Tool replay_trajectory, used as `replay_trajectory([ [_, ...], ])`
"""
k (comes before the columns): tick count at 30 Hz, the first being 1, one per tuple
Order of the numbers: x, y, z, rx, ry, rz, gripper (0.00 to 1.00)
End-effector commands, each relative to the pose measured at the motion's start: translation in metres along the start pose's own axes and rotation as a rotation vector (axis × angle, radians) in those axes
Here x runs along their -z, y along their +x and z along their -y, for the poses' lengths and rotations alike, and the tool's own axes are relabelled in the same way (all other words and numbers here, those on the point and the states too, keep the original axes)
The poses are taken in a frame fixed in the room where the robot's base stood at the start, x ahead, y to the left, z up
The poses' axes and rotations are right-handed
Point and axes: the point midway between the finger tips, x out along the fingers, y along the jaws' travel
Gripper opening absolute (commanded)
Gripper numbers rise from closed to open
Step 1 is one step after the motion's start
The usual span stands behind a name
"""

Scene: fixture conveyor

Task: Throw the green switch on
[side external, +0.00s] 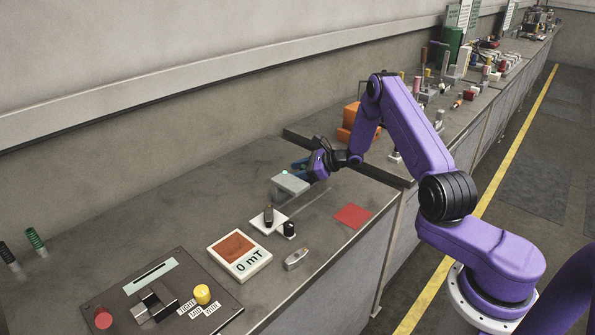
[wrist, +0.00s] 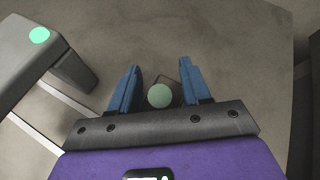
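A pale green round knob (wrist: 160,96) shows in the wrist view, between my two blue fingers and above a small dark base. I take it for the green switch. My gripper (wrist: 160,68) is open, with a finger on each side of the knob and a visible gap to each. In the side view my gripper (side external: 301,166) is low over the bench, just behind a grey block. The switch is hidden there, so its lever position and the height between fingers and knob cannot be told.
The grey block (side external: 291,185) with a lit green disc (wrist: 39,36) stands close beside my gripper. A white plate (side external: 262,224), a 0 mT meter (side external: 247,266) and a control panel (side external: 128,292) lie nearer the camera. An orange block (side external: 349,117) stands behind.

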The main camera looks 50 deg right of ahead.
Motion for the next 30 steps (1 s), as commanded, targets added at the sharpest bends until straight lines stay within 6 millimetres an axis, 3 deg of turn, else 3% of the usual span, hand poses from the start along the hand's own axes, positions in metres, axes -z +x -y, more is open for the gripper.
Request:
replay_trajectory([
  [8,0.000,-0.001,0.001,0.002,-0.001,0.000,0.46],
  [13,0.000,-0.014,0.002,0.003,0.001,-0.001,0.46],
  [30,0.000,-0.131,0.002,0.005,0.000,0.000,0.46],
])
